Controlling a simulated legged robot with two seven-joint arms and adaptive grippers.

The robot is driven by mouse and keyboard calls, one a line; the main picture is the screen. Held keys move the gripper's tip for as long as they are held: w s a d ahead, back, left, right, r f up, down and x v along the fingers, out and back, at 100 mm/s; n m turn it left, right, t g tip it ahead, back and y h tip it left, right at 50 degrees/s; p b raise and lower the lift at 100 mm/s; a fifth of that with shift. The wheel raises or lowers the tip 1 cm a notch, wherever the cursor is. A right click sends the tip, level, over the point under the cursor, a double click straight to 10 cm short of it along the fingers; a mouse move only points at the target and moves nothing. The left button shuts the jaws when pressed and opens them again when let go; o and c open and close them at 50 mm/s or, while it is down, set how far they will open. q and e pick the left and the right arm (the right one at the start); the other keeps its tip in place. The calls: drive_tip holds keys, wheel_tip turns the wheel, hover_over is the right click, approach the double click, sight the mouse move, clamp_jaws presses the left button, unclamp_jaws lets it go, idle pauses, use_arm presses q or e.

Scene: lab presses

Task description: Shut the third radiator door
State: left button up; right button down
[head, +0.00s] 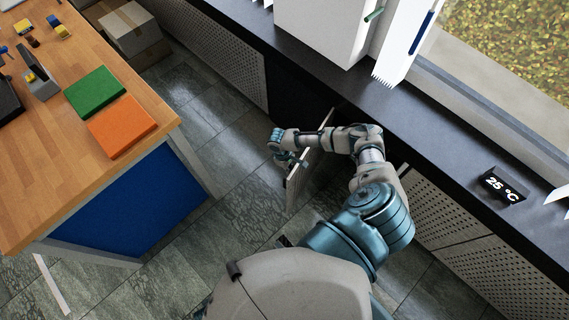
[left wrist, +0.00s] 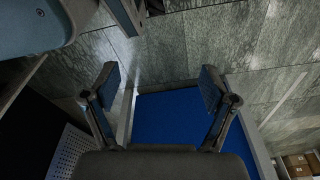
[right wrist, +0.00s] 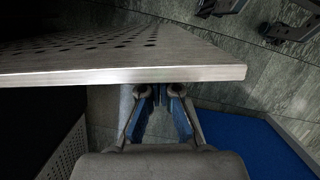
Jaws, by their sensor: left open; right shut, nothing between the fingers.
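A perforated radiator door (head: 297,182) stands swung out from the row of covers under the black sill, with a dark opening (head: 290,98) behind it. My right arm reaches across the top of this door. My right gripper (head: 284,158) is shut and empty, beside the door on its left side in the head view. In the right wrist view, the door's pale edge (right wrist: 130,74) crosses just above the shut fingers (right wrist: 167,97); I cannot tell whether they touch. My left gripper (left wrist: 160,80) is open and empty above the floor, with the blue desk panel beyond.
A wooden desk (head: 60,150) with a blue panel (head: 130,205) stands at the left. Perforated covers (head: 215,45) line the wall on both sides of the opening. The black sill (head: 400,105) carries a display (head: 502,186). Tiled floor (head: 215,130) lies free between desk and covers.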

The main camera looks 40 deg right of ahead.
use_arm(q)
drive_tip(key=s+a+f+p, duration=0.1)
drive_tip(key=s+f+p, duration=0.1)
drive_tip(key=s, duration=0.5)
drive_tip(key=s+a+f+p, duration=0.1)
drive_tip(key=s+f+p, duration=0.1)
drive_tip(key=s+p, duration=0.3)
drive_tip(key=shift+s+a+f+g, duration=0.4)
drive_tip(key=shift+s, duration=1)
use_arm(e)
drive_tip(key=s+d+n+t+h, duration=0.1)
drive_tip(key=s+d+n, duration=0.9)
drive_tip(key=s+d, duration=1.3)
drive_tip(key=shift+s+d+n+t+h, duration=0.25)
drive_tip(key=shift+s+n+t+h, duration=0.15)
drive_tip(key=shift+s, duration=0.8)
